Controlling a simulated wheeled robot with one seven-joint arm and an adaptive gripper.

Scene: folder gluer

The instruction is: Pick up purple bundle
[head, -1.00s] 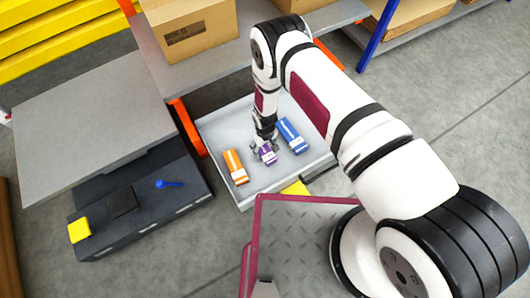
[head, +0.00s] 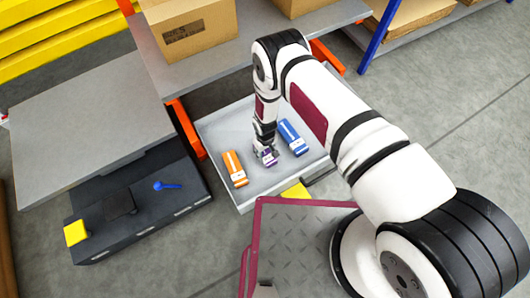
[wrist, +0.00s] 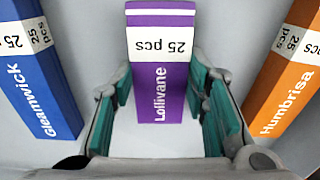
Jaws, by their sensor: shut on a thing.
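The purple bundle (head: 270,160), with a white band, lies in the light grey tray (head: 222,132), partly hidden by my gripper in the head view. My gripper (head: 266,154) reaches down from above and is shut on it. In the wrist view, the purple bundle (wrist: 174,75) is marked "Lollivane" and "25 pcs", with the teal finger pads of my gripper (wrist: 160,90) on either side of its near part.
In the tray, a blue bundle (head: 292,137) lies to the right and an orange bundle (head: 234,168) to the left, both apart from the purple one. A shelf with cardboard boxes (head: 193,27) stands behind. A dark bench (head: 150,205) is at left.

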